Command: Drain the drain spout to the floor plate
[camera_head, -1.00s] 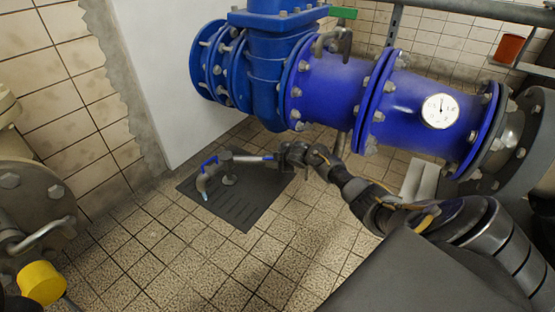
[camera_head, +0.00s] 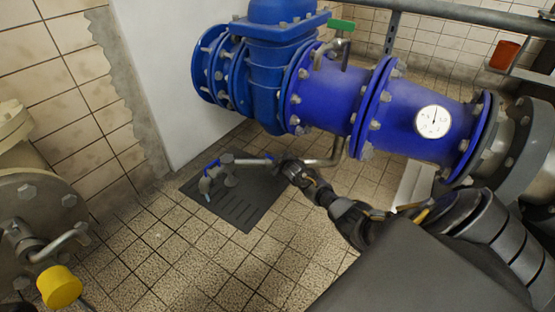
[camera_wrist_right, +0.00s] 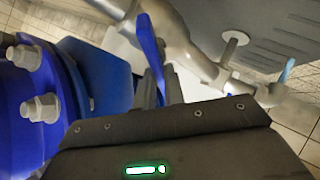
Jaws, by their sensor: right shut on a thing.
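The drain spout (camera_head: 205,184) is a grey pipe that bends down over the dark slotted floor plate (camera_head: 240,208), with a small blue part on top. A light blue streak shows at its mouth, also in the right wrist view (camera_wrist_right: 287,70). My right gripper (camera_head: 277,161) is at the pipe run behind the spout. In the right wrist view its fingers (camera_wrist_right: 160,72) are shut on a blue lever (camera_wrist_right: 150,42) beside the grey pipe. In the head view the gripper largely hides this lever. My left gripper is not in view.
The large blue pipe (camera_head: 330,90) with a gauge (camera_head: 433,121) and a green-handled valve (camera_head: 341,25) runs above my right gripper. A flanged fitting (camera_head: 40,205) with a yellow cap (camera_head: 59,287) stands at left. The tiled floor (camera_head: 165,255) in front of the plate is clear.

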